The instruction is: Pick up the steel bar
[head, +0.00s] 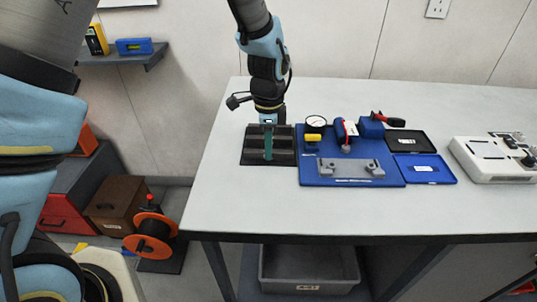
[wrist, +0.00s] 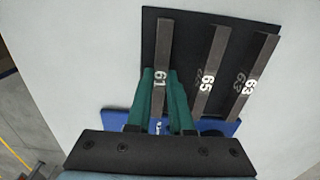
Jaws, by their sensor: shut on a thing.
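A black rack (head: 283,158) sits near the left end of the table. In the wrist view the rack (wrist: 183,22) carries three dark steel bars side by side, marked 61 (wrist: 164,45), 65 (wrist: 211,65) and 63 (wrist: 256,65). My gripper (wrist: 162,76) has its green fingers on both sides of the bar marked 61 and is shut on it. In the head view my gripper (head: 268,145) points down over the rack and hides part of it. I cannot tell whether the held bar is clear of the rack.
A blue board (head: 312,178) right of the rack holds a grey fixture (head: 350,168), a round dial and blue clamps. Two small trays, black (head: 409,141) and blue (head: 425,169), lie further right, then a white device (head: 490,160). The table's front strip is clear.

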